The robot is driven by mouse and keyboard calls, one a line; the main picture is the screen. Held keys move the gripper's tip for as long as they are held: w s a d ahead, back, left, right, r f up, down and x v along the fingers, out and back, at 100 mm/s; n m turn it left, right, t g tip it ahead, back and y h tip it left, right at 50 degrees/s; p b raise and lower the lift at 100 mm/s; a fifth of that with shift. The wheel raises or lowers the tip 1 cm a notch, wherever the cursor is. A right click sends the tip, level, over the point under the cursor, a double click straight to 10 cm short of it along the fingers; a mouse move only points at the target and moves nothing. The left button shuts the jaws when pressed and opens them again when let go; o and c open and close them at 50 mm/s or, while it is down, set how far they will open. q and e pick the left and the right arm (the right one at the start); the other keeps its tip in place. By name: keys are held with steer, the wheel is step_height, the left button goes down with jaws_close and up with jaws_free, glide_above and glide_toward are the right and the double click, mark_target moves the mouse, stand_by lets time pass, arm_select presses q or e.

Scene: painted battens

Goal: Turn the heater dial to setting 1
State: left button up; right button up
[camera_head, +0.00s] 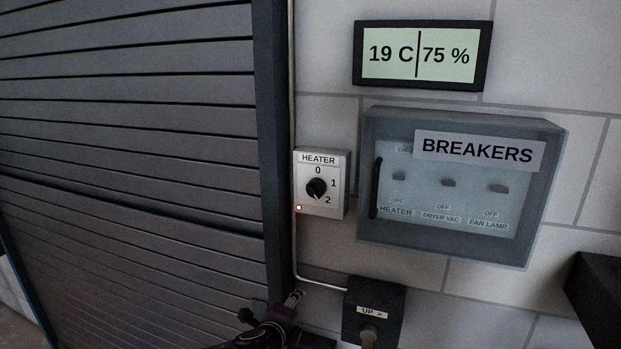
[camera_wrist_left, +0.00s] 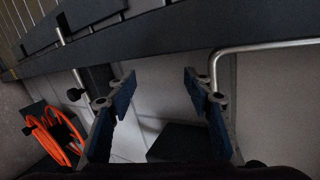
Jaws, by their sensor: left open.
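The heater dial (camera_head: 317,188) is a black round knob on a small white box (camera_head: 337,205) labelled HEATER, with marks 0, 1 and 2. Its light pointer mark appears to face down-right, toward 2. A small orange light glows at the box's lower left. My left gripper (camera_head: 293,298) is below the heater box in the head view, apart from it. In the left wrist view its two blue-padded fingers (camera_wrist_left: 158,90) are spread with nothing between them. The dial does not show in that view. My right gripper is not in view.
A breaker box (camera_head: 545,190) with a clear-looking cover and black handle is right of the heater. A display (camera_head: 487,55) reads 19 C, 75 %. A metal conduit (camera_head: 320,281) bends toward a dark UP box (camera_head: 390,299). A slatted shutter (camera_head: 130,120) fills the left. Orange cable (camera_wrist_left: 55,135) hangs in the wrist view.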

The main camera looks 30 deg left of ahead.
arm_select(q)
step_height(320, 180, up, 20)
steer(key=d+m+t+p, duration=0.2)
steer(key=d+m+t, duration=0.1)
steer(key=m, duration=0.2)
steer(key=m+t+p, duration=0.2)
steer(key=m, duration=0.2)
glide_toward(312, 193)
steer(key=w, duration=0.2)
steer(key=b+x, duration=0.1)
steer(key=b, duration=0.2)
steer(key=b+x, duration=0.1)
steer(key=b, duration=0.2)
steer(key=shift+w+a+f+b, duration=0.25)
steer(key=shift+a+b, duration=0.05)
steer(key=p+x, duration=0.3)
steer(key=x, duration=0.1)
steer(key=shift+r, duration=0.35)
steer(key=shift+w+a+f, duration=0.1)
steer(key=shift+w+f, duration=0.05)
steer(key=shift+w, duration=0.4)
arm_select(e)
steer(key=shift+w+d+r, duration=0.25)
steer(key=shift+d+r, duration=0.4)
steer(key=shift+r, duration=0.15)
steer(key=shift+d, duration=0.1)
arm_select(q)
steer(key=shift+c, duration=0.7)
